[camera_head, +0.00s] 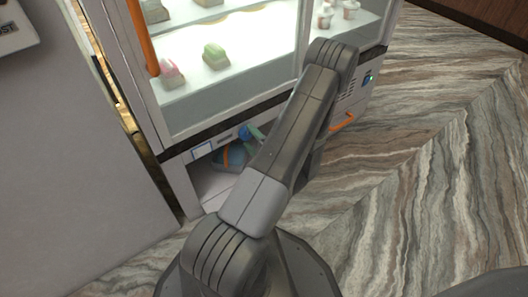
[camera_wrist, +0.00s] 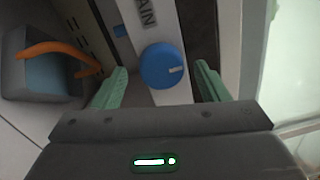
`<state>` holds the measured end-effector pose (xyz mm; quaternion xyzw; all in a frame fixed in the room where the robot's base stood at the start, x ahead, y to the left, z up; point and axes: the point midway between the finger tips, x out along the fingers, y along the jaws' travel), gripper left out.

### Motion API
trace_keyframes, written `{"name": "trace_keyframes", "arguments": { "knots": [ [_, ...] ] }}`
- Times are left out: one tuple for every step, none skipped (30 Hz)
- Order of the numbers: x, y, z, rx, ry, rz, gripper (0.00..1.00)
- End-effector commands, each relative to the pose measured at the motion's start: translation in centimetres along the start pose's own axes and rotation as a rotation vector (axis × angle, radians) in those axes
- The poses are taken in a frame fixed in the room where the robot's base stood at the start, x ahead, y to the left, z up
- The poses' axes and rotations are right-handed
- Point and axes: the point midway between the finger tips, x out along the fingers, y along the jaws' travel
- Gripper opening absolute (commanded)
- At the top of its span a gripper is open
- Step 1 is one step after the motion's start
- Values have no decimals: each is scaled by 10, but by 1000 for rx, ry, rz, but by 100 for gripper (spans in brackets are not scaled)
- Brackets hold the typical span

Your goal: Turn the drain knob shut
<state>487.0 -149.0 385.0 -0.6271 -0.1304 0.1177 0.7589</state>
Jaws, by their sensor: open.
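The round blue drain knob (camera_wrist: 160,66) sits on a pale panel strip in the wrist view, below the dark letters "AIN". A short white mark on its face lies near its right side, roughly along the picture's horizontal. In the head view the knob (camera_head: 244,132) shows small on the front below the display case. My gripper (camera_wrist: 160,82) is open, with one green finger on each side of the knob. Gaps show between the fingers and the knob, so I see no contact. In the head view my arm hides most of the gripper.
A blue-grey box with an orange handle (camera_wrist: 45,72) stands in the open bay left of the panel. Above is a lit glass display case (camera_head: 235,70) with sweets. An orange handle (camera_head: 342,122) sits at the base's right. The marbled floor (camera_head: 430,170) at right is clear.

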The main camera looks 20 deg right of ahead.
Motion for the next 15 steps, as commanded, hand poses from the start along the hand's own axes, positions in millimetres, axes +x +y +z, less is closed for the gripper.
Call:
{"name": "trace_keyframes", "arguments": {
  "knots": [
    [-8,-2,0,2,4,0,68],
    [-14,-3,0,3,5,-1,68],
    [-21,-3,-1,3,5,-1,68],
    [-27,-3,-1,3,6,-1,68],
    [-33,-3,-1,3,6,-1,68],
    [-41,-3,-1,3,6,-2,68],
    [-46,-3,0,3,6,-2,68],
    [-52,-3,-1,2,6,-2,68],
    [-59,-2,-1,2,5,-1,68],
    [-65,-3,-1,2,6,-2,68],
    [-70,-3,0,2,5,-2,68],
    [-78,-3,-1,2,6,-2,68],
    [-83,-2,0,2,5,-1,68],
    [-88,-2,-1,2,6,-2,68],
    [-94,-2,0,1,4,-2,68]
  ]
}}
